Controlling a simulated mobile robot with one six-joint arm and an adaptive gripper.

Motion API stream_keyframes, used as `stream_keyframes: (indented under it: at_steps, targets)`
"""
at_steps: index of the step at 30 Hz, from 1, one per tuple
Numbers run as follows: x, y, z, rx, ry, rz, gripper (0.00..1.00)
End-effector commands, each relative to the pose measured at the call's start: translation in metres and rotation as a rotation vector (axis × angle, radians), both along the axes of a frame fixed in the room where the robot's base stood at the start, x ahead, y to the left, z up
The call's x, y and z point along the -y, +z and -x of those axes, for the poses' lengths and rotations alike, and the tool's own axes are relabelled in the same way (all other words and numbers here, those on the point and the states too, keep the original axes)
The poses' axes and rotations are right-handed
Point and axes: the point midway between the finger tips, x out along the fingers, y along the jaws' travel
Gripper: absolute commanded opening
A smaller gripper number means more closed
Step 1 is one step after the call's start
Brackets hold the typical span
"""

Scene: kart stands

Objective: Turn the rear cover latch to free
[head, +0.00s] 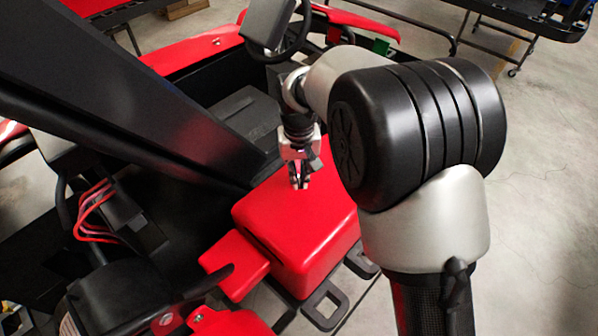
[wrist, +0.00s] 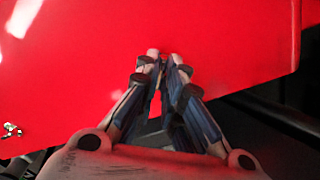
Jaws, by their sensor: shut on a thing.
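The rear cover is a red box-like lid (head: 305,225) in the middle of the head view. Its red top (wrist: 70,75) fills most of the wrist view. My gripper (head: 299,185) points down at the cover's top, toward its far part. In the wrist view my gripper (wrist: 163,62) has its fingertips close together over the red surface, shut on the rear cover latch. The latch is mostly hidden between and under the fingers, so I cannot tell which way it is turned.
A black slanted panel (head: 130,95) rises left of the cover. A steering wheel (head: 290,35) stands behind my gripper. A lower red block (head: 235,264) adjoins the cover at the front left. Red cables (head: 95,212) lie at left. Grey floor (head: 545,200) is open at right.

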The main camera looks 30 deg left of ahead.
Motion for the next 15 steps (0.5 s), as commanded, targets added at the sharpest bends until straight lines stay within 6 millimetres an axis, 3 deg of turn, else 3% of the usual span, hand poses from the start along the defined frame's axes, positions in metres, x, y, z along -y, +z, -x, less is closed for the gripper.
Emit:
stream_keyframes:
  at_steps: [15]
  targets:
    - [-0.0005,0.0013,-0.0005,0.001,0.458,-0.001,0.00]
